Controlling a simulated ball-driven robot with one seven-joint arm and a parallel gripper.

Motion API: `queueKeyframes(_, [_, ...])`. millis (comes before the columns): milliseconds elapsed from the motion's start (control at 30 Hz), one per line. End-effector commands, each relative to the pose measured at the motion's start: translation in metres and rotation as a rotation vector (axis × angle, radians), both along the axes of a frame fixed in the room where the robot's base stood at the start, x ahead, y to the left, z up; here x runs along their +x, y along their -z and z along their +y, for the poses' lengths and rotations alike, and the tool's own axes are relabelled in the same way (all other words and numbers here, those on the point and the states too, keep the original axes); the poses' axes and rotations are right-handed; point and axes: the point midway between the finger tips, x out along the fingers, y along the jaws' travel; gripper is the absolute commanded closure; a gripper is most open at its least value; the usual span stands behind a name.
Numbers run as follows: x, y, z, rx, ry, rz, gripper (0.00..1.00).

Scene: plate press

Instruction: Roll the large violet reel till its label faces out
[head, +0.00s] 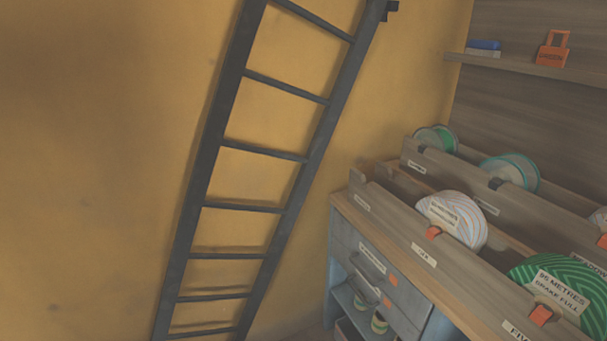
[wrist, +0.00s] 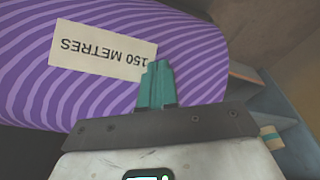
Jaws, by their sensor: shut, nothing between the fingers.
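The large violet reel (wrist: 195,50) fills the upper left of the wrist view, its surface striped in light and dark violet. A cream label (wrist: 103,52) on it reads "150 METRES", upside down in this view. My gripper (wrist: 157,70) is shut and empty, its teal fingers together. The fingertips lie over the right end of the label in the picture; I cannot tell whether they touch the reel. The head view shows neither the violet reel nor my gripper.
In the head view, a bench with wooden troughs (head: 412,243) holds a white striped reel (head: 462,212), a green reel (head: 585,280) and others behind. Blue-grey drawers (head: 375,275) are below. A dark ladder (head: 215,160) leans against the yellow wall. A shelf (head: 540,70) holds an orange padlock-shaped item (head: 552,50).

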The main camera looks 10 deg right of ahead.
Motion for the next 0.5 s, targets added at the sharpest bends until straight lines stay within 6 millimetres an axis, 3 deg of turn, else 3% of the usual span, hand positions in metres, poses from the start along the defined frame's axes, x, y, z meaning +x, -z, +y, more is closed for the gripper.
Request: queueKeyframes(500, [-0.003, 0.012, 0.009, 0.000, -0.001, 0.001, 1.00])
